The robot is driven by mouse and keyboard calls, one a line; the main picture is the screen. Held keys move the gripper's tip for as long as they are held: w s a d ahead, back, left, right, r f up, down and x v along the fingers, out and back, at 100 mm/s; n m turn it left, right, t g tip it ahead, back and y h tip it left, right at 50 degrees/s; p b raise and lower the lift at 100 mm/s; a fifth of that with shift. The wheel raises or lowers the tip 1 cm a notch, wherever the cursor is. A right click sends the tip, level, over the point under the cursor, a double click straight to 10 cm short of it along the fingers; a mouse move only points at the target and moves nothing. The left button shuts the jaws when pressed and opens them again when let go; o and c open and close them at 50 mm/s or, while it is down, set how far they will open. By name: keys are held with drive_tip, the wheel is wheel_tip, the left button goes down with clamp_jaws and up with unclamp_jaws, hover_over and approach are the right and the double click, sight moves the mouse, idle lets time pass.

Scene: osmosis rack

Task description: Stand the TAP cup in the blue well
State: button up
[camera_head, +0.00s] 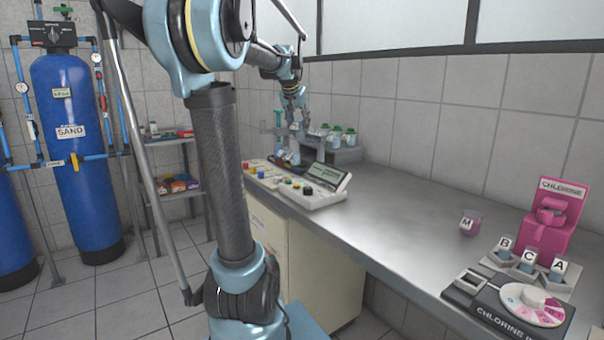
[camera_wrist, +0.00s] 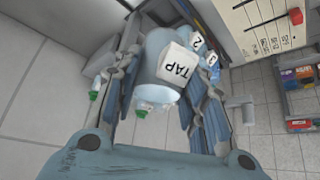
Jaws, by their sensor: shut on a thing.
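In the wrist view, the TAP cup (camera_wrist: 158,48), pale blue with a white label, is between the fingers of my gripper (camera_wrist: 155,85). The gripper is shut on it. In the head view, my gripper (camera_head: 295,112) hangs over the far end of the counter, among small containers. The cup is hard to make out there. The blue well is not clearly identifiable; a small blue spot (camera_head: 261,173) shows beside red and yellow ones on the counter's far left edge.
Green-capped bottles (camera_head: 336,133) stand in a grey rack by the wall, close to my gripper. A console (camera_head: 312,189) with knobs and a raised screen sits in front. The middle counter (camera_head: 400,200) is clear. Cup M (camera_head: 469,222) and a pink chlorine unit (camera_head: 553,215) are at the right.

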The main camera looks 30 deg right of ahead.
drive_tip(key=shift+w, duration=0.1)
drive_tip(key=w+d+n, duration=0.1)
drive_tip(key=w+d+r+n+t+y, duration=0.1)
drive_tip(key=w+d+n, duration=0.1)
drive_tip(key=w+d+r+n+y, duration=0.1)
drive_tip(key=d+n, duration=0.1)
drive_tip(key=shift+w+d+r+t, duration=0.1)
drive_tip(key=shift+w+d+t, duration=0.05)
drive_tip(key=shift+t, duration=0.15)
drive_tip(key=shift+c, duration=0.2)
drive_tip(key=shift+n+y, duration=0.3)
drive_tip(key=f, duration=1.7)
drive_tip(key=shift+w+d+f, duration=0.2)
drive_tip(key=shift+f, duration=0.15)
drive_tip(key=o, duration=1)
